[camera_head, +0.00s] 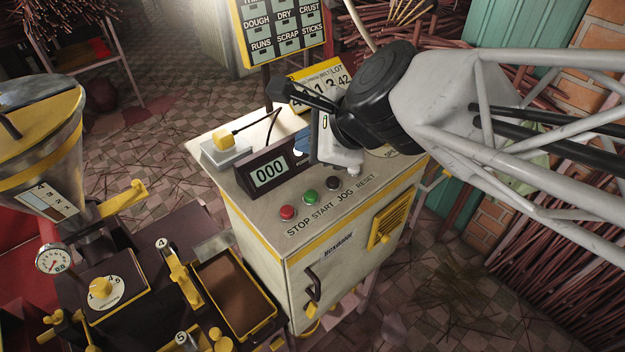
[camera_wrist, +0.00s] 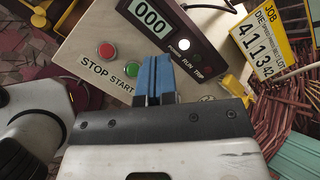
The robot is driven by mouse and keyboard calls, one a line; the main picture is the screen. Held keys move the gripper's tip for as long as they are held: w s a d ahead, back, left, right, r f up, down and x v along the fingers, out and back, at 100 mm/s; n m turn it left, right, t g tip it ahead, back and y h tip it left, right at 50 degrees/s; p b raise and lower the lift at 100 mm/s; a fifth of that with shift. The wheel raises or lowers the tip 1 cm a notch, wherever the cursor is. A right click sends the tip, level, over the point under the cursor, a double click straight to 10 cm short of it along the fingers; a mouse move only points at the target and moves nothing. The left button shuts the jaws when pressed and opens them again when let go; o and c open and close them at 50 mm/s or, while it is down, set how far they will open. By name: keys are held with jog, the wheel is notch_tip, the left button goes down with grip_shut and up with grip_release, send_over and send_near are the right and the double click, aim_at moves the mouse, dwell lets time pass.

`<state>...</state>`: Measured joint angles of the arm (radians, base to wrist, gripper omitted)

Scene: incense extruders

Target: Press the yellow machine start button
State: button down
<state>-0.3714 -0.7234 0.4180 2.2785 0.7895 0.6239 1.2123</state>
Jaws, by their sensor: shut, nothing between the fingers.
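The cream cabinet with yellow trim (camera_head: 300,248) has a slanted panel with a red STOP button (camera_head: 287,212), a green START button (camera_head: 310,197) and a dark JOG button (camera_head: 333,183). The RESET label shows, but its button is hidden by my gripper. In the wrist view, the red button (camera_wrist: 106,50) and green START button (camera_wrist: 132,69) lie left of my blue fingertips. My gripper (camera_wrist: 154,78) is shut and empty, with its fingers together. In the head view it hangs over the panel's back right, behind the JOG button; its fingertips are not clear there.
A display reading 000 (camera_head: 269,172) stands behind the buttons, close to my gripper. A yellow number board (camera_head: 315,82) is behind it. A small box with a yellow knob (camera_head: 223,142) sits at the panel's left. A brown tray (camera_head: 232,290) is left of the cabinet.

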aim_at(310, 196)
jog(key=shift+f, duration=4.2)
jog(key=shift+f, duration=0.9)
jog(key=shift+r, duration=0.1)
dwell(0.4)
jog(key=shift+r, duration=0.85)
jog(key=shift+r, duration=2.5)
